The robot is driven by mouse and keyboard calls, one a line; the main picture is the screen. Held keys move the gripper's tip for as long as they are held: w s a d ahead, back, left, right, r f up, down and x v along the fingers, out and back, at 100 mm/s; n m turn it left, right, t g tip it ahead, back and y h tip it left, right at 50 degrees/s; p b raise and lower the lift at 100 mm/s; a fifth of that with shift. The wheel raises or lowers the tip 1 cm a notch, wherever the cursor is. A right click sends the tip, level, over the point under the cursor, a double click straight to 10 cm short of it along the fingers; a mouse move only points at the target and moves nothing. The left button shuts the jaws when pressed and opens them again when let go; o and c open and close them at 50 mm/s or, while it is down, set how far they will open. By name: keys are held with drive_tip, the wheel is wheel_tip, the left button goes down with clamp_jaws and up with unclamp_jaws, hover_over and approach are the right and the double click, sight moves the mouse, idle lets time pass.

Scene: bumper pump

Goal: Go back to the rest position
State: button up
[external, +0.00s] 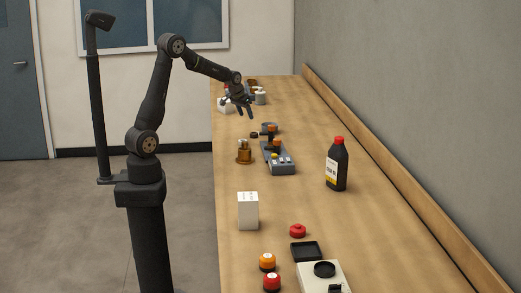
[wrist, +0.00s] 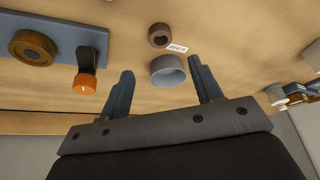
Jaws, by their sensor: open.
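My gripper (external: 244,113) is open and empty. In the external view it hangs over the far part of the bench, pointing down, short of the grey fixture with the orange knob (external: 279,160). In the wrist view its two fingers (wrist: 161,66) are spread apart. A grey ring or cup (wrist: 168,71) shows between and beyond the fingertips, with nothing gripped. A brown ring (wrist: 160,35) and a small white label lie beyond it. A grey-blue plate (wrist: 60,38) at the left carries a brown round part and an orange-tipped post (wrist: 84,82).
A brass-coloured pot (external: 243,152) stands beside the fixture. A black bottle with a red cap (external: 337,168) stands at right. A white box (external: 248,212), a red knob (external: 297,231), a black tray (external: 306,252) and jars are nearer.

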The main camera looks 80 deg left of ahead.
sight(252, 136)
drive_tip(key=x, duration=1.2)
drive_tip(key=shift+s+d+f, duration=0.1)
drive_tip(key=shift+s+f, duration=0.05)
wheel_tip(252, 136, up, 2)
drive_tip(key=shift+r, duration=0.4)
